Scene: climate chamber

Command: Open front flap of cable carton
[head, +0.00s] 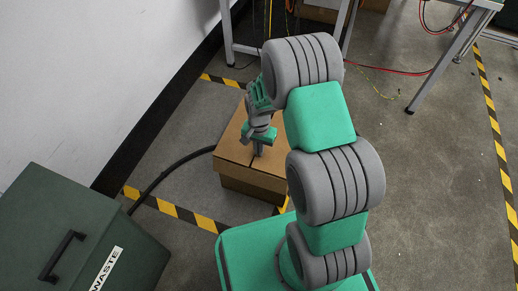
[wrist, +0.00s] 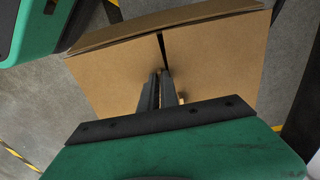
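The cable carton (head: 238,178) is a brown cardboard box standing on the floor. Its top flaps look closed, with a dark seam between them. In the wrist view the carton (wrist: 215,60) fills the middle, and the seam runs down to my fingertips. My gripper (head: 259,150) points down at the carton top, close to the seam. In the wrist view the two dark fingers of my gripper (wrist: 160,76) are close together, with a narrow strip of cardboard colour between them. Whether they touch or pinch a flap is hidden.
A dark green waste bin (head: 75,235) stands at the lower left. A black hose (head: 165,172) runs along the floor to the carton. Yellow-black tape (head: 175,210) marks the floor around it. A white wall is at left, with table legs behind. Floor to the right is clear.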

